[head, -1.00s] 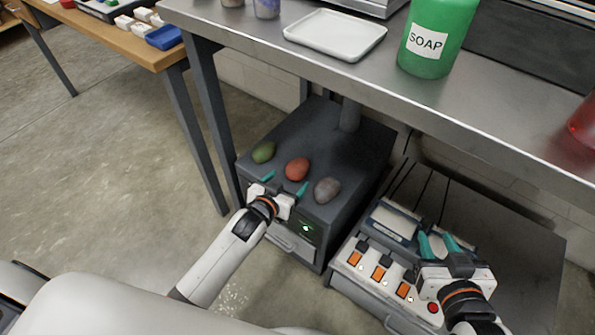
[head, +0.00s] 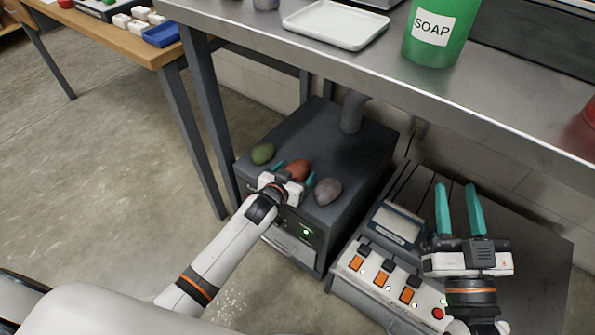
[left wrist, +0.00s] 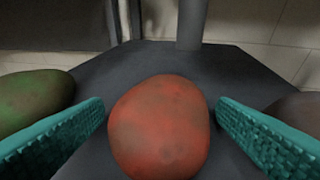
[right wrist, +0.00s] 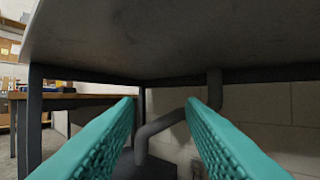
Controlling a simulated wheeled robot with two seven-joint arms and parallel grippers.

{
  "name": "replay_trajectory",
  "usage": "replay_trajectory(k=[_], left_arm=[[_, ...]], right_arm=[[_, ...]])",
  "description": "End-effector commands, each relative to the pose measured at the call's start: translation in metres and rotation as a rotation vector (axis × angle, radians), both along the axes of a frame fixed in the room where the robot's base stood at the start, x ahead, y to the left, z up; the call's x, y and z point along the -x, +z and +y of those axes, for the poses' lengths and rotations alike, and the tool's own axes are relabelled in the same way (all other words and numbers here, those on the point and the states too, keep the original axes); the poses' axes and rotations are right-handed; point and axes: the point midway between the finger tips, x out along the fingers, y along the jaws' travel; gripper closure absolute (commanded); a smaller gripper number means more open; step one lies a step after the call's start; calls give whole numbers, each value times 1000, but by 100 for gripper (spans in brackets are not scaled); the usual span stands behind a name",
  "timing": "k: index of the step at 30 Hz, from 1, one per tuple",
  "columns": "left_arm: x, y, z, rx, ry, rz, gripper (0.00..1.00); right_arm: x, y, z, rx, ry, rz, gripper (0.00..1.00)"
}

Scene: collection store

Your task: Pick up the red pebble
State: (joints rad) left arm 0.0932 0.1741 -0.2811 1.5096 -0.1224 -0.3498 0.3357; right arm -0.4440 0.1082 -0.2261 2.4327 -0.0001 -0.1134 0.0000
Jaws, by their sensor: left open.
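The red pebble (head: 297,168) lies on top of a dark grey box under the metal bench, between a green pebble (head: 263,153) and a grey pebble (head: 328,191). My left gripper (head: 294,172) is open around the red pebble. In the left wrist view the red pebble (left wrist: 160,128) sits between the two teal fingers, with a gap on each side. The green pebble (left wrist: 30,100) is beyond the left finger and the grey one (left wrist: 300,108) beyond the right finger. My right gripper (head: 458,208) is open and empty above the panel with orange switches.
The dark box (head: 345,140) has a pipe rising at its back. The metal bench (head: 480,110) overhangs it, bearing a white tray (head: 335,27) and a green soap container (head: 428,35). A switch panel (head: 380,275) stands to the right. A wooden table (head: 110,45) is at the left.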

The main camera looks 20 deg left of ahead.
Motion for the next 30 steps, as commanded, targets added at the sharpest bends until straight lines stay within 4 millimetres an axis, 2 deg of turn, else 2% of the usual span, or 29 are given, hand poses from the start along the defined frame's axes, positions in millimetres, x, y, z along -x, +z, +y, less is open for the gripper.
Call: replay_trajectory(k=[5, 15, 16, 26, 30], left_arm=[[0, 0, 0, 0, 0, 0, 19], [0, 0, 0, 0, -1, 0, 75], [0, 2, 0, 1, -1, -4, 78], [0, 4, 0, 1, -1, -4, 78], [0, 10, 0, 1, -1, -5, 78]], right_arm=[[0, 0, 0, 0, 0, 0, 64], [0, 0, 0, 0, 0, 1, 64], [0, 0, 0, 0, -1, 1, 64], [-1, 0, 0, 3, -1, 12, 64], [-2, -12, -1, 21, -4, 83, 64]])
